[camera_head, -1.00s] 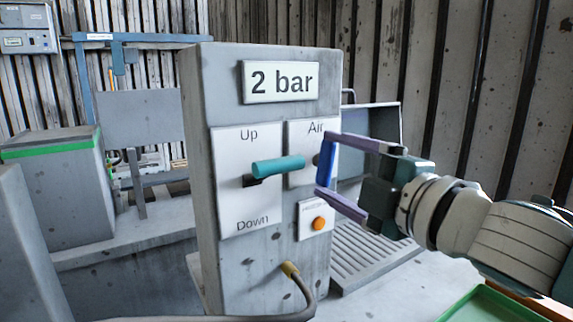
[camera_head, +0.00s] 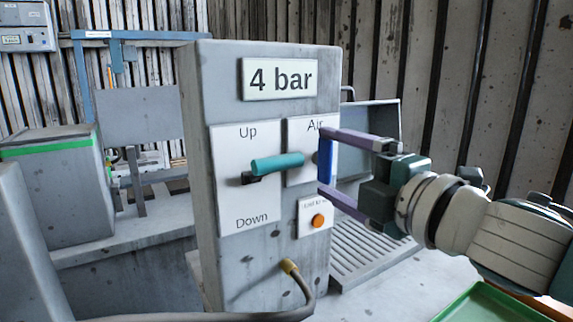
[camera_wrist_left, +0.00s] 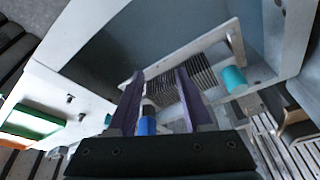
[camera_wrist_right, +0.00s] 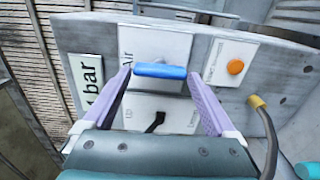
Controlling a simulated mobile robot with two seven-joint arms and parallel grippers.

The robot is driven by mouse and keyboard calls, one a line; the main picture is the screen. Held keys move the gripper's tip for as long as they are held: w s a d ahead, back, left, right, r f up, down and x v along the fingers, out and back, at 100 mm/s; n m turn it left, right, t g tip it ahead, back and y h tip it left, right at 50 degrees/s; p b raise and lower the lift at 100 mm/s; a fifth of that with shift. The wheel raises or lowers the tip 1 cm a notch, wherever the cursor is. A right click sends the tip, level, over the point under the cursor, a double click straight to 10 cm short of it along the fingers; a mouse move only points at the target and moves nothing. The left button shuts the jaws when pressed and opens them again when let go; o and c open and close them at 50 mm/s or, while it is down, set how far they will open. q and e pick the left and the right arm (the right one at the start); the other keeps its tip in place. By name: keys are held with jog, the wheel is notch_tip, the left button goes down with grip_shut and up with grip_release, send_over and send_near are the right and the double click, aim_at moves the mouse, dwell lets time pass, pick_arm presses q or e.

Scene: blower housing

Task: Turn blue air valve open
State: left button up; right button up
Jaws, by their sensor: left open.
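The blue air valve handle (camera_head: 325,162) stands upright at the right edge of the "Air" plate (camera_head: 301,168) on the grey control column. My right gripper (camera_head: 322,163) has its purple fingers at the handle's top and bottom ends and seems to hold it lengthwise. In the right wrist view the blue handle (camera_wrist_right: 160,71) spans the space between both fingertips. The display (camera_head: 279,78) reads "4 bar". My left gripper (camera_wrist_left: 158,75) shows only in its own wrist view, with its fingers apart and nothing held between the tips.
A teal lever (camera_head: 277,163) sticks out from the "Up/Down" plate (camera_head: 240,202), close left of the air valve. An orange button (camera_head: 318,220) sits below the valve. A hose (camera_head: 300,285) leaves the column's lower front. A green tray (camera_head: 485,303) lies at bottom right.

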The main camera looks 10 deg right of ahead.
jog(key=shift+o, duration=0.4)
jog(key=shift+s, duration=0.1)
jog(key=shift+s+d+f, duration=0.1)
jog(key=shift+s+d, duration=0.05)
jog(key=shift+s, duration=0.15)
jog(key=b+v, duration=0.1)
jog(key=v, duration=0.8)
